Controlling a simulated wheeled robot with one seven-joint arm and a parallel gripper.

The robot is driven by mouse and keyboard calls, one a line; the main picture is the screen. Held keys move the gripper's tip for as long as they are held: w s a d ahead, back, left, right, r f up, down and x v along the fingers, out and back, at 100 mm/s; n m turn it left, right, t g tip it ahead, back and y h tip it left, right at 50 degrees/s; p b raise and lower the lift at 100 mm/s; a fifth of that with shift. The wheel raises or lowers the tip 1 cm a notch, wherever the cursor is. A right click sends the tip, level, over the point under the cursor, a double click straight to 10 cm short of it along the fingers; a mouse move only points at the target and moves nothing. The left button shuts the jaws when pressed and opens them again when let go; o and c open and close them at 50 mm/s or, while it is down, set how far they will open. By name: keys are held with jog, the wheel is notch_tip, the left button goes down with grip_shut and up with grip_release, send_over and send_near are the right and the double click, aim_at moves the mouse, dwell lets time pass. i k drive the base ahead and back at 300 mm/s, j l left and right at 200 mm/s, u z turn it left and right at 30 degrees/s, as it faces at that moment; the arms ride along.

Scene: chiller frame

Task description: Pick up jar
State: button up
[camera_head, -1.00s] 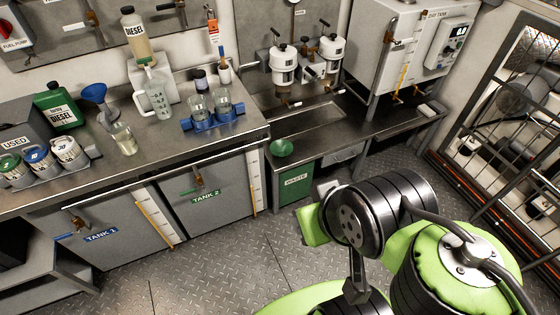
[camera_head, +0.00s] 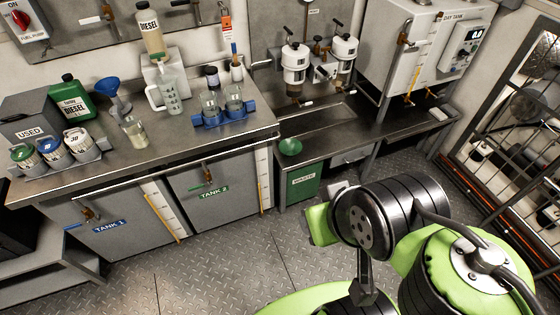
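A clear glass jar (camera_head: 135,131) with pale liquid stands alone on the steel bench, left of centre. Two more glass jars sit side by side in a blue holder (camera_head: 224,117): the left jar (camera_head: 210,104) and the right jar (camera_head: 233,97). I cannot tell which one the task means. My arm's black and green links fill the lower right, in front of the floor and well apart from the jars. My gripper's fingers do not show.
Near the jars stand a measuring jug (camera_head: 171,95), a blue funnel (camera_head: 112,92), a green diesel can (camera_head: 72,100) and a tray of lidded pots (camera_head: 89,157). A green waste bin (camera_head: 303,184) stands below the right bench. The plated floor (camera_head: 215,260) ahead is clear.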

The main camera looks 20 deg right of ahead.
aim_at(136, 133)
jog(key=i+j+u, duration=1.15)
jog(key=i+u, duration=0.15)
jog(key=i, duration=0.2)
